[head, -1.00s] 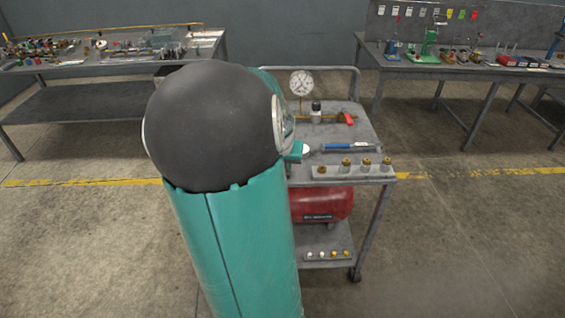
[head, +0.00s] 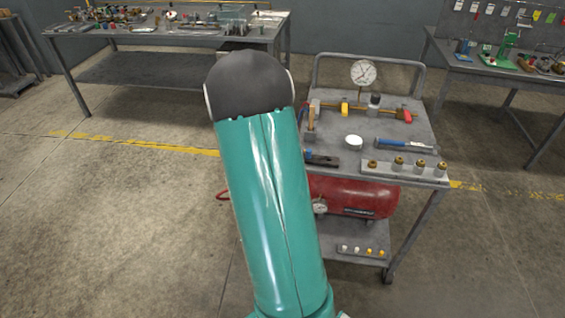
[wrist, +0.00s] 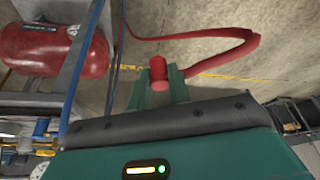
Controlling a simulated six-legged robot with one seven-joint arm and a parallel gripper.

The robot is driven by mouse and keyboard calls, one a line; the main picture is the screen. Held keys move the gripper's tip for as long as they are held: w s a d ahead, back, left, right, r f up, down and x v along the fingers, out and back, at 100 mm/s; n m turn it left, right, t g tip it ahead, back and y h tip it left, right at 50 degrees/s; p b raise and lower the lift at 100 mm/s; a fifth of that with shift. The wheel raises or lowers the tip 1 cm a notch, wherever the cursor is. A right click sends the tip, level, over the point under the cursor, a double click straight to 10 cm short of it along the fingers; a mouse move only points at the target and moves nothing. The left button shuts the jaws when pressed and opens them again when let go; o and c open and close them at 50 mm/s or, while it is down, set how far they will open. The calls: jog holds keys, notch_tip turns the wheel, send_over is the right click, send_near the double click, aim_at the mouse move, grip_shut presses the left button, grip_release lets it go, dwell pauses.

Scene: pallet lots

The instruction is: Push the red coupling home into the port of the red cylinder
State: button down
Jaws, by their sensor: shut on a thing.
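The red cylinder (head: 355,198) lies on its side under the top of the cart, with a small gauge (head: 320,206) near its left end. It also shows at the upper left of the wrist view (wrist: 50,45). My gripper (wrist: 158,88) is shut on the red coupling (wrist: 158,70), which has a red hose (wrist: 215,52) near it. The coupling is apart from the cylinder in the wrist view. I cannot make out the port. My arm hides the gripper in the head view; a bit of red shows just left of the arm.
The grey cart (head: 440,175) carries a gauge (head: 363,73), a blue-handled tool (head: 403,143) and a block of brass fittings (head: 405,170). Its lower shelf (head: 345,240) holds small fittings. Workbenches stand behind at left and right. The floor left of my arm is clear.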

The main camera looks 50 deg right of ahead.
jog(key=w+a+f+n+y, duration=0.1)
jog(key=w+a+f+n, duration=0.1)
jog(key=a+f, duration=0.4)
jog(key=w+a+f+n+y, duration=0.1)
jog(key=a+f, duration=0.5)
jog(key=a, duration=0.8)
jog(key=w+a+f+n, duration=0.3)
jog(key=a+f, duration=0.3)
jog(key=a, duration=0.5)
jog(key=shift+w+f+n+t+y, duration=0.15)
jog(key=shift+f+n+t+y, duration=0.1)
jog(key=shift+n+t+y, duration=0.25)
